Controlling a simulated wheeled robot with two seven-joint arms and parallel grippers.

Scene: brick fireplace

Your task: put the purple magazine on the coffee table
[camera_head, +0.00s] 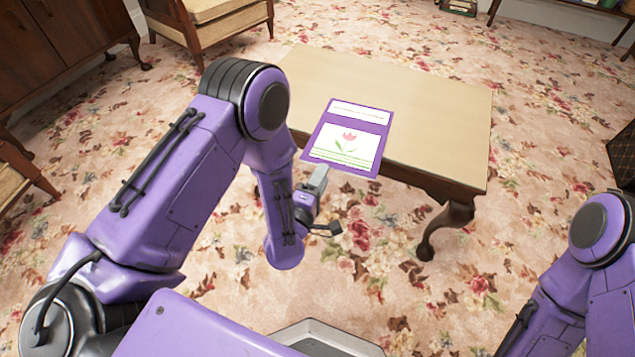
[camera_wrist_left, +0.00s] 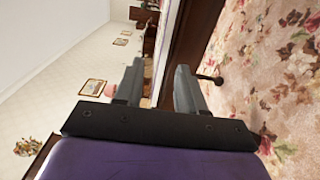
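The purple magazine (camera_head: 345,138) has a white title strip and a pink tulip on its cover. In the head view it lies flat at the front edge of the coffee table (camera_head: 440,110), with its near end sticking out past the edge. My left gripper (camera_head: 320,179) is right at that near end. In the left wrist view its two fingers (camera_wrist_left: 158,82) stand apart, with a thin pale and purple strip, probably the magazine's edge, in line with the gap. Contact cannot be told. My right gripper is out of view; only part of its arm shows.
The tabletop is otherwise bare. A wooden armchair (camera_head: 215,22) stands behind left and a dark cabinet (camera_head: 50,45) at far left. A dark object (camera_head: 622,155) is at the right edge. Floral carpet (camera_head: 390,300) lies open in front of the table.

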